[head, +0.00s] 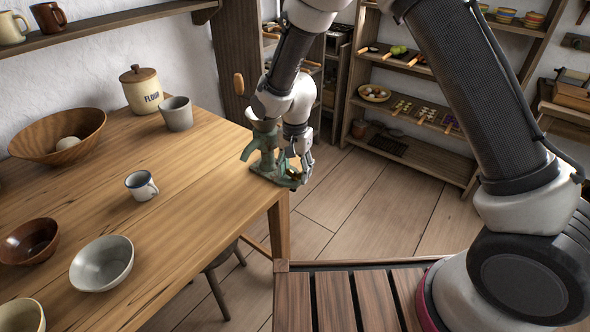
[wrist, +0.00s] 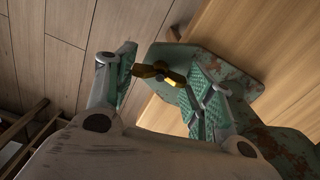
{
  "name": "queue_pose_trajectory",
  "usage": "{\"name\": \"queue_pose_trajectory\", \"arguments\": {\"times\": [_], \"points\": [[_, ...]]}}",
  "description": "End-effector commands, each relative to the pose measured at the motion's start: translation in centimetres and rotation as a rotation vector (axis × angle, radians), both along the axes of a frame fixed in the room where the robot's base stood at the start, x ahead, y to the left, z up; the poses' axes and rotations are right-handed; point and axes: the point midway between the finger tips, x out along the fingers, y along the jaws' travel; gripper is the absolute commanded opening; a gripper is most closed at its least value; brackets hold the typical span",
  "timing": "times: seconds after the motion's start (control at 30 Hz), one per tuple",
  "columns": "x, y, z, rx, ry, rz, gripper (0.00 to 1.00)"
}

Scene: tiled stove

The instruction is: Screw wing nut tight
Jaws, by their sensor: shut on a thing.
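A worn green cast device (head: 262,155), perhaps a grinder, stands at the near right corner of the wooden table (head: 190,185). Its chipped green base also shows in the wrist view (wrist: 236,76). A brass wing nut (wrist: 160,72) sits at the edge of this base, its wings spread left and right. My gripper (head: 295,176) is beside the device at the table corner. In the wrist view, the green-padded fingers of my gripper (wrist: 161,66) are on either side of the wing nut, shut on its wings. The wing nut's thread is hidden.
A wooden knob (head: 239,85) stands up beside the device. On the table are an enamel mug (head: 141,185), a grey cup (head: 177,113), a flour jar (head: 141,90) and several bowls. A stool (head: 222,262) is under the table edge. Shelves (head: 415,120) stand behind; the floor between is clear.

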Motion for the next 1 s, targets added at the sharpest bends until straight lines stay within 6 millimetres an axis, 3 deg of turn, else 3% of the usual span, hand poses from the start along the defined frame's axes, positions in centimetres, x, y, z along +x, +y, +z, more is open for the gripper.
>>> {"name": "queue_pose_trajectory", "arguments": {"times": [0.27,0.3,0.4,0.77,1.0], "points": [[0.1,0.1,0.1,0.001,-0.002,0.000,0.29],[0.1,0.1,0.1,0.001,-0.002,0.000,0.57],[0.1,0.0,0.1,0.001,-0.002,0.001,0.75],[0.0,0.0,0.3,0.000,-0.001,0.001,0.75],[0.1,0.1,4.0,0.004,-0.004,0.001,0.75]]}}
